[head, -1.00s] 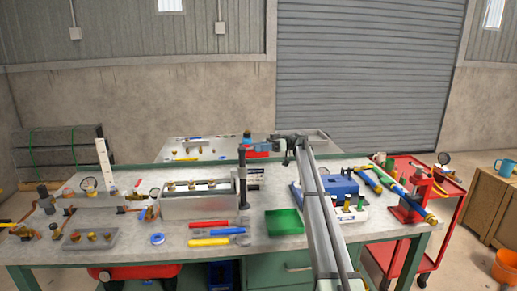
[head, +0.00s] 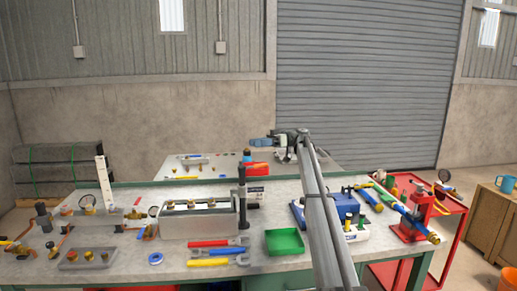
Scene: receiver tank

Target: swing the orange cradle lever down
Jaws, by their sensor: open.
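My gripper (head: 270,142) is at the end of my arm, over the far bench and pointing left. Its jaws are open, with nothing seen between them. A small red-orange thing (head: 257,169) sits on the far bench just below and left of my gripper, apart from it in the picture. I cannot tell whether it is the cradle lever; no orange lever shows clearly. A dark upright post (head: 242,195) on the near bench stands in front and partly hides that area.
The near bench holds a grey metal box (head: 199,222) with brass fittings, wrenches (head: 218,252), a green tray (head: 285,241) and gauges on the left. A red cart (head: 449,225) stands right. The far bench (head: 205,170) carries small parts. Air above both benches is free.

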